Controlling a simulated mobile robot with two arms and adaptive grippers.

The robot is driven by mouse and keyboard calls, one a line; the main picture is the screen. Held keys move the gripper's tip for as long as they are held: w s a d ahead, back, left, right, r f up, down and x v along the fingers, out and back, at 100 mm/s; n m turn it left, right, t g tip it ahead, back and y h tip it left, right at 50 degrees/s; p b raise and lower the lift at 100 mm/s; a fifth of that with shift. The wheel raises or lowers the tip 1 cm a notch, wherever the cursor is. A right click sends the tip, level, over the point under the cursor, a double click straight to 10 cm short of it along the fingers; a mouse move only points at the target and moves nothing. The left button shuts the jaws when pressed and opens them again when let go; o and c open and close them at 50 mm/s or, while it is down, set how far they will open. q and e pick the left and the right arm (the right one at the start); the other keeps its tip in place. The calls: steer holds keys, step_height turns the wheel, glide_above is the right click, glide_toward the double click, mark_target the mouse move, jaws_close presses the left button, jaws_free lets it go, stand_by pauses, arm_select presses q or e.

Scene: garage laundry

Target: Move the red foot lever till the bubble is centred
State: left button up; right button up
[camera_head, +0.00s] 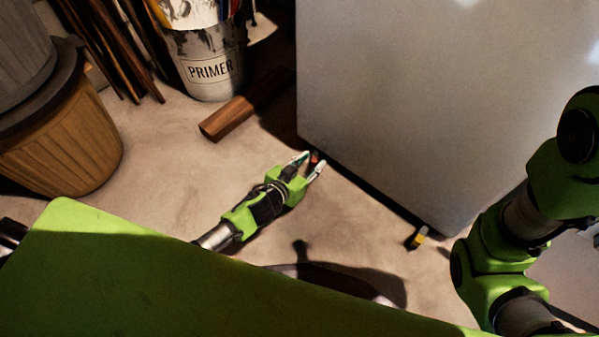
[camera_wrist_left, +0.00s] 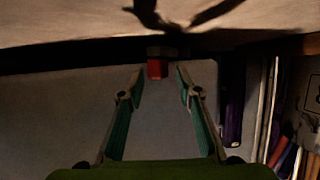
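The red foot lever (camera_head: 314,158) shows as a small red piece at the bottom left corner of the large pale appliance (camera_head: 420,100). In the left wrist view the red lever (camera_wrist_left: 157,69) is a short red block below a dark fitting. My left gripper (camera_head: 312,166) is low by the floor at that corner, its fingers open on either side of the lever. In the left wrist view the left gripper (camera_wrist_left: 160,76) has gaps between its fingertips and the lever. No bubble is visible. My right gripper is out of view.
A yellow-tipped foot lever (camera_head: 419,237) is under the appliance's nearer corner. A wooden block (camera_head: 240,106) and a primer bucket (camera_head: 210,72) are behind my left gripper. A wooden-sided bin (camera_head: 65,140) stands at the left. The floor between is clear.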

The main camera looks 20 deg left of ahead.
arm_select(q)
steer(key=v, duration=0.9)
steer(key=shift+s+r, duration=0.2)
steer(key=shift+s, duration=0.2)
